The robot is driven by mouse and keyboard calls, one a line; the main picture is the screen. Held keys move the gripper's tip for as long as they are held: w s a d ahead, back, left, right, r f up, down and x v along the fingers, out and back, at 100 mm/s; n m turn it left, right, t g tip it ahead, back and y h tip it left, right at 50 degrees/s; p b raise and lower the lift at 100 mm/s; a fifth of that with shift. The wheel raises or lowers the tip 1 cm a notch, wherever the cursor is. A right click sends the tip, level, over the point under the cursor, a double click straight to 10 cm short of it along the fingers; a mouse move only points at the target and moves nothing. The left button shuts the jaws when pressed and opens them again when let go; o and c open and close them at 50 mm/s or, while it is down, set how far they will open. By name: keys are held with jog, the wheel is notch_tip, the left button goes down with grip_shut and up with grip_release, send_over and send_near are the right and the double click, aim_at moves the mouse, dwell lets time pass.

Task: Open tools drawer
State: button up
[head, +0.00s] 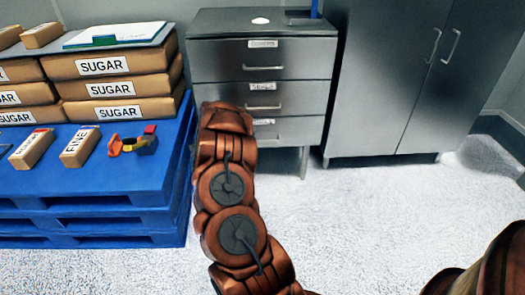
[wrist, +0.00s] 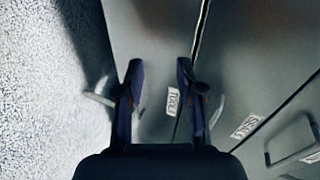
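The tools drawer (head: 290,130) is the bottom drawer of a grey three-drawer cabinet and looks shut. My arm covers its left part in the head view. In the wrist view its front carries a label reading TOOLS (wrist: 174,101). Nothing is visibly held. Whether a finger touches the handle I cannot tell. The head view hides the fingers behind my arm.
The middle drawer (head: 300,97) and top drawer (head: 310,60) are shut above. A blue pallet (head: 150,205) with sugar bags (head: 150,62) stands close on the left. A tall grey locker (head: 390,90) stands on the right. The pale floor (head: 360,230) in front is clear.

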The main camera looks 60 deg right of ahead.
jog(key=s+d+f+m+g+h+b, duration=0.35)
jog(key=s+d+f, duration=0.45)
jog(key=s+d, duration=0.3)
jog(key=shift+m+h, duration=0.25)
jog(key=shift+h, duration=0.1)
jog(key=shift+b+x, duration=0.85)
jog(key=shift+x, duration=2.9)
jog(key=shift+w+f, duration=0.1)
jog(key=shift+w, duration=0.05)
grip_shut()
